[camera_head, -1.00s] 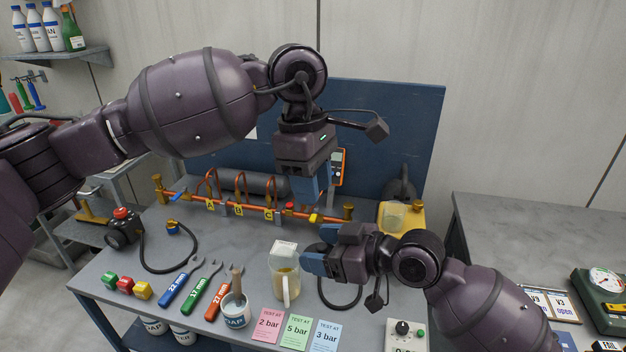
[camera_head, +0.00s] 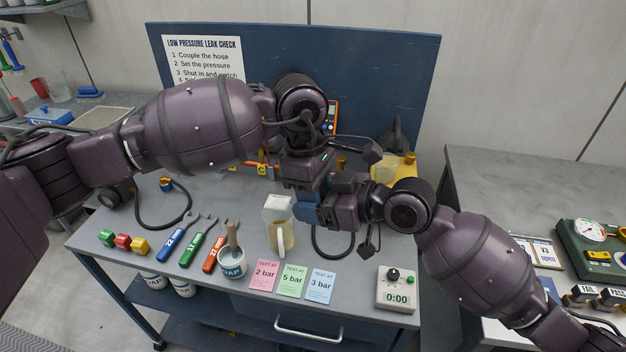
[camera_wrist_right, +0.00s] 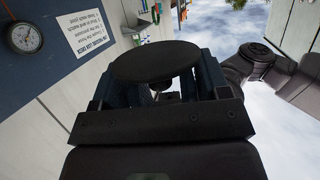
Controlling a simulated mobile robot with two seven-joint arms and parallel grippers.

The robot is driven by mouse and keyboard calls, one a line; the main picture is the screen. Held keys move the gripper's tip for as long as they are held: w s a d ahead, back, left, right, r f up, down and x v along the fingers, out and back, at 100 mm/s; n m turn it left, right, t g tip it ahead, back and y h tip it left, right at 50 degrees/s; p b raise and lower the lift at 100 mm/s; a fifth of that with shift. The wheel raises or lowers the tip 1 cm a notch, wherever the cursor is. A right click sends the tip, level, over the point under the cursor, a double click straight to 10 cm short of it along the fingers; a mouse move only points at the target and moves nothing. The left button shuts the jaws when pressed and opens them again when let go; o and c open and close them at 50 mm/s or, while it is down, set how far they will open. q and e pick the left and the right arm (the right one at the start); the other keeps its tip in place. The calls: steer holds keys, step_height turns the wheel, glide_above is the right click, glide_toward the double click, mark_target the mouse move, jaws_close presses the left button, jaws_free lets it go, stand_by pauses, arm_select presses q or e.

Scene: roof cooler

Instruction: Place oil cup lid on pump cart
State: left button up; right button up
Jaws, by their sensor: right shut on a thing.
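My right gripper (camera_head: 318,213) is shut on a dark round disc (camera_wrist_right: 155,62), which looks like the oil cup lid. The right wrist view shows the disc across the fingertips; the head view does not show it clearly. My left gripper (camera_head: 309,192) points down just behind and against or very near my right gripper. Its fingertips are partly hidden, so its jaw state is unclear. A yellow unit (camera_head: 407,163) at the bench's back right looks like the pump cart. My right arm partly hides it.
A clear jug (camera_head: 279,228) of yellowish liquid stands just left of my right gripper. A blue back panel (camera_head: 380,90) rises behind.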

arm_select(q)
jaws_close()
arm_select(e)
steer(key=o, duration=1)
steer(key=shift+d, duration=0.1)
